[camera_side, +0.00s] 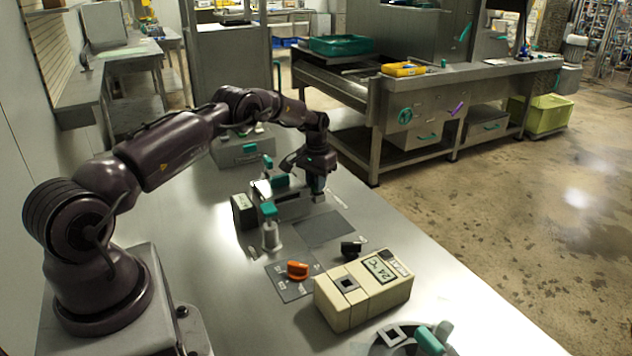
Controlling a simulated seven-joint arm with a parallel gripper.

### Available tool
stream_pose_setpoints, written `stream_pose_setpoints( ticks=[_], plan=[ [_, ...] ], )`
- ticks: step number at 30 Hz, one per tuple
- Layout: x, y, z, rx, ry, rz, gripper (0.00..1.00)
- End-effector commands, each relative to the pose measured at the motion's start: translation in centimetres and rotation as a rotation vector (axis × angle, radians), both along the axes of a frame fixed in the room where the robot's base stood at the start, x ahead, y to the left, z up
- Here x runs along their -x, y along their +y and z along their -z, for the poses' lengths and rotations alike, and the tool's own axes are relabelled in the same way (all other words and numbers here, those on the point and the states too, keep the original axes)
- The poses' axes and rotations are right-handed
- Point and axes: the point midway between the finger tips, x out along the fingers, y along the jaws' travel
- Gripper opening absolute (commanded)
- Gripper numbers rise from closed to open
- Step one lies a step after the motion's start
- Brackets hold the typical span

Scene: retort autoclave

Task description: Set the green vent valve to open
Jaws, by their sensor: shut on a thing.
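My gripper (318,184) points down over the far part of the steel bench, beside a grey metal fixture (295,207). It is shut on a small green piece at its fingertips; the fingers and the piece are small and hard to tell apart. A silver post with a green lever top (269,211) stands nearer, left of the gripper and apart from it. Another green block (277,173) shows on the far side of the fixture. I cannot tell for sure which green part is the vent valve, nor read its setting.
An orange knob (298,270) sits on a dark marked plate. Next to it are a black knob (350,248) and a cream box with a display reading about 24 °C (341,310). A round fitting with a green handle (430,341) is at the front edge. A dark flat patch (325,229) is clear.

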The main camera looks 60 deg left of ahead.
Motion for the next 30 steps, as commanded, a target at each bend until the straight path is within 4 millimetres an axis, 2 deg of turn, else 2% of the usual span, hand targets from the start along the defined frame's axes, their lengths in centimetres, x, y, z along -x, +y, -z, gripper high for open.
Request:
stream_pose_setpoints(
  ticks=[12, 28, 29, 30],
  plan=[
    [-0.05, -0.06, -0.12, 0.0, 0.0, -0.172, 0.0],
    [-0.06, -0.05, -0.14, 0.0, 0.0, -0.194, 0.0],
    [-0.06, -0.06, -0.14, 0.0, 0.0, -0.194, 0.23],
    [-0.07, -0.06, -0.13, 0.0, 0.0, -0.194, 0.32]
  ],
)
